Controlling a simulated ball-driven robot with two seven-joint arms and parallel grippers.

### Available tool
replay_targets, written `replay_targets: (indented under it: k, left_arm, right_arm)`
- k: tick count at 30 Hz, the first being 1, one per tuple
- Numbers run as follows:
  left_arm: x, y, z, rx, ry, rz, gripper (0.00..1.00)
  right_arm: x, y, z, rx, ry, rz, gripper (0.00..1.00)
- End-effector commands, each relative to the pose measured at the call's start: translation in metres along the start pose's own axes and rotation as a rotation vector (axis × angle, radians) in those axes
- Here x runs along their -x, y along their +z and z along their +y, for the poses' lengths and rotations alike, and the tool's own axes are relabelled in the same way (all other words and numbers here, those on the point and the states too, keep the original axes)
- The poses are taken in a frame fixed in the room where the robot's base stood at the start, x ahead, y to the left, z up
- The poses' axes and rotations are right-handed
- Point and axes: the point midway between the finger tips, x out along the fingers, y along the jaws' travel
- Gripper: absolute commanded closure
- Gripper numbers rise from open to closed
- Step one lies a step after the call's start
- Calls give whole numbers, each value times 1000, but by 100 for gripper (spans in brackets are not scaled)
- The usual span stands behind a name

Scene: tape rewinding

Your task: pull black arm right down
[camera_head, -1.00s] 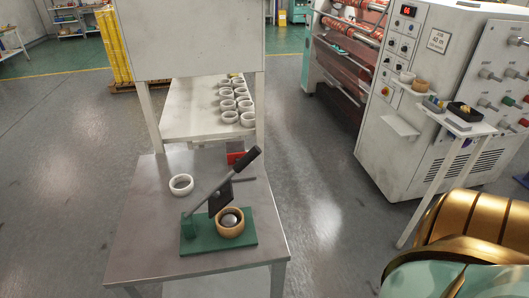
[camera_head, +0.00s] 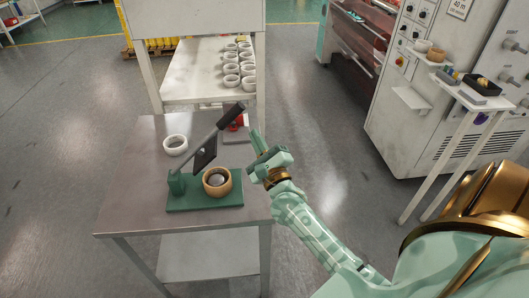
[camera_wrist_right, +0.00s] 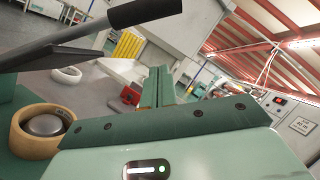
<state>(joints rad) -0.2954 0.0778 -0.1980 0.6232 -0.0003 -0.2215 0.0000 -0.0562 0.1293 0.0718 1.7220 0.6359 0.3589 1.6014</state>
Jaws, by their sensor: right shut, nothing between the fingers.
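The black arm (camera_head: 220,123) is a lever with a dark grip, raised at a slant from the green press base (camera_head: 205,203) on the metal table. A dark square plate (camera_head: 205,153) hangs from the lever. A tan tape ring (camera_head: 217,182) sits on the base around a silver core. My right gripper (camera_head: 259,143) is shut and empty, just right of the lever's grip and apart from it in the head view. My left gripper is not in view.
A white tape ring (camera_head: 175,145) lies at the table's back left. A red object (camera_head: 237,121) is behind the lever. A white shelf (camera_head: 200,88) with several white rings stands behind the table. A small white stand (camera_head: 475,103) is at right.

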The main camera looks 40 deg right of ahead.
Motion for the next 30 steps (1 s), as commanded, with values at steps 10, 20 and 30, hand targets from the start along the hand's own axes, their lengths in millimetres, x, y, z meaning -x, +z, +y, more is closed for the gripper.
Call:
replay_targets:
  k: [10,20,30]
  left_arm:
    - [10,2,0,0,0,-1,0]
    - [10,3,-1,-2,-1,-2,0]
    - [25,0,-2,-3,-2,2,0]
  right_arm:
    - [-29,33,-1,-1,-1,0,100]
    - [-30,39,0,3,1,1,100]
    - [-34,46,-7,29,13,0,100]
